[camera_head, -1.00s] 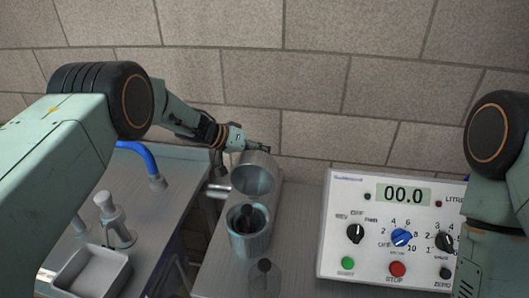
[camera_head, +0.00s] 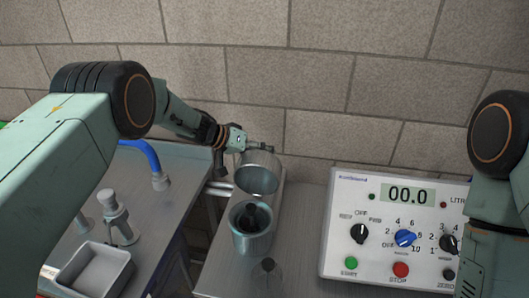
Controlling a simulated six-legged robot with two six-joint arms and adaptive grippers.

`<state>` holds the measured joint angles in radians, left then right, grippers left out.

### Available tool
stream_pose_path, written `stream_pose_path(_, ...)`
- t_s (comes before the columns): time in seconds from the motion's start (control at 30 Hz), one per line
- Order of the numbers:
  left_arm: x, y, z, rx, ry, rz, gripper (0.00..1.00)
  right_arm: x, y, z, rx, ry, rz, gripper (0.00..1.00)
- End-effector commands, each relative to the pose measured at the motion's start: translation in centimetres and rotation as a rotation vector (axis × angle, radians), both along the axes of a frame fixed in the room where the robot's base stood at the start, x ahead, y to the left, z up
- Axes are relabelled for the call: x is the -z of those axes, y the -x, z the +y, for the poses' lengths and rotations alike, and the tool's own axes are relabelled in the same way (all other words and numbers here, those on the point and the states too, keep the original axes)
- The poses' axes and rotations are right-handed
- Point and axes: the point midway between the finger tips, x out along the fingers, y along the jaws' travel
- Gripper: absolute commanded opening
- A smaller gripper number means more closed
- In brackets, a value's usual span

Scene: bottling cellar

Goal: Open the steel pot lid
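The steel pot (camera_head: 252,241) stands on the grey counter with its mouth uncovered, and a dark object shows inside it. Its steel lid (camera_head: 257,180) stands tilted up behind the mouth, its hollow inside facing me. My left gripper (camera_head: 262,149) is at the upper edge of the lid. Its fingers are small and partly hidden, so I cannot tell whether they are open or shut, or whether they touch the lid. My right arm comes in at the right edge, and its gripper is out of the picture.
A control box (camera_head: 396,232) with knobs and a display reading 00.0 stands right of the pot. A sink (camera_head: 95,270), a pump dispenser (camera_head: 117,215) and a blue hose (camera_head: 142,152) are at left. A block wall is behind.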

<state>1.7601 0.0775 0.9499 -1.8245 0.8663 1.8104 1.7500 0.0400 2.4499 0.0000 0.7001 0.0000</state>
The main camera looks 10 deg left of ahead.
Motion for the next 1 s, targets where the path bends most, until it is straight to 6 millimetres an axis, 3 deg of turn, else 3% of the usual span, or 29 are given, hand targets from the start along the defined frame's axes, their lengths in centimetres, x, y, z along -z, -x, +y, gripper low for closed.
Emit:
stream_pose_path(0.03, 0.8, 0.4, 0.0, 0.004, -0.006, 0.012, 0.53, 0.0, 0.0, 0.0, 0.000, 0.000, 0.000, 0.40)
stream_pose_path(0.23, 0.5, 0.4, 0.4, 0.001, -0.006, 0.010, 0.53, -0.2, 0.0, 0.0, 0.000, 0.000, 0.000, 0.40)
stream_pose_path(1.0, -3.5, 0.2, 3.6, -0.002, -0.001, 0.001, 0.53, -3.0, 0.0, 0.0, 0.000, 0.000, 0.000, 0.40)
